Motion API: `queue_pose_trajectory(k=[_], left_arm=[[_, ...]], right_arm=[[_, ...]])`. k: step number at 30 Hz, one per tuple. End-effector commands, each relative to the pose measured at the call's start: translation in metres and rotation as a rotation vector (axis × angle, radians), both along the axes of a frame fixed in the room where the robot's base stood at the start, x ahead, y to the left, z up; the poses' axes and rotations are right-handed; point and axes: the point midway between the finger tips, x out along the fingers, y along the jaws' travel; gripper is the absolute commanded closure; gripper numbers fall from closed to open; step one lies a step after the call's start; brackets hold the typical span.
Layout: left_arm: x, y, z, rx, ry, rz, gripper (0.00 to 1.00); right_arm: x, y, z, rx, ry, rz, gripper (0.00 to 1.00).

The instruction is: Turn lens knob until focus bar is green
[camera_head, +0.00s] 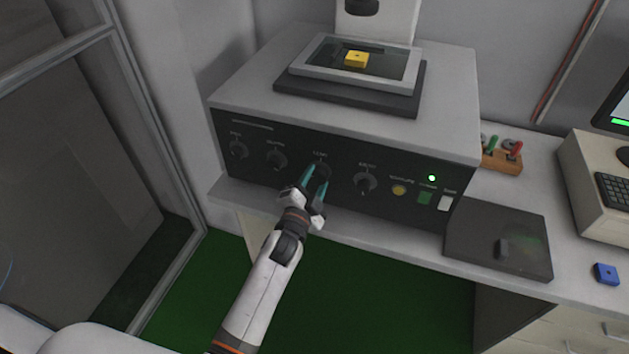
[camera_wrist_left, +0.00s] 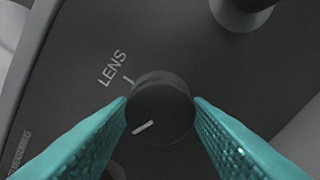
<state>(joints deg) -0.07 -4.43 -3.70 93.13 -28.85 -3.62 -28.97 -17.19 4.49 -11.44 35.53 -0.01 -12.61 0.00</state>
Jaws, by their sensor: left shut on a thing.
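The lens knob (camera_wrist_left: 161,105) is a round black knob with a white pointer line, below the word LENS on the dark panel. In the left wrist view its pointer aims to the lower left, away from the tick by the label. My left gripper (camera_head: 315,178) has its teal fingers on both sides of the knob and is shut on it. In the head view the fingers partly cover the knob (camera_head: 320,168). A green bar (camera_head: 621,122) shows on the monitor (camera_head: 611,108), which is cut off at the right edge. My right gripper is not in view.
Other knobs (camera_head: 277,158) (camera_head: 365,182) sit on both sides along the panel. A yellow block (camera_head: 356,59) lies on the framed stage on top of the machine. A lit green lamp (camera_head: 431,178), a dark tray (camera_head: 480,250) and a blue block (camera_head: 606,273) are to the right.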

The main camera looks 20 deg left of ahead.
Motion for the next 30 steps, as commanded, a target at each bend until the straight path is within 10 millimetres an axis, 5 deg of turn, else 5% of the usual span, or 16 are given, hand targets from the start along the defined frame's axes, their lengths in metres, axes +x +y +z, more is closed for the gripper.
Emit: queue_pose_trajectory(k=[16,17,21,30], left_arm=[[-0.0005,0.0002,-0.002,-0.029,0.005,0.001,0.78],[-0.0005,0.0002,-0.002,-0.029,0.005,0.001,0.54],[-0.0004,0.0002,-0.0016,-0.028,0.005,0.0,0.34],[-0.0021,0.0002,-0.0011,-0.027,0.002,0.0,0.34]], right_arm=[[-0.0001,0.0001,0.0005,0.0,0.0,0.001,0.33],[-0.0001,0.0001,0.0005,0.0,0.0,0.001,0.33],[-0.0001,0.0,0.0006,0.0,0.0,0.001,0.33],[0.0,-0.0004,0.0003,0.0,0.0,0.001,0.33]])
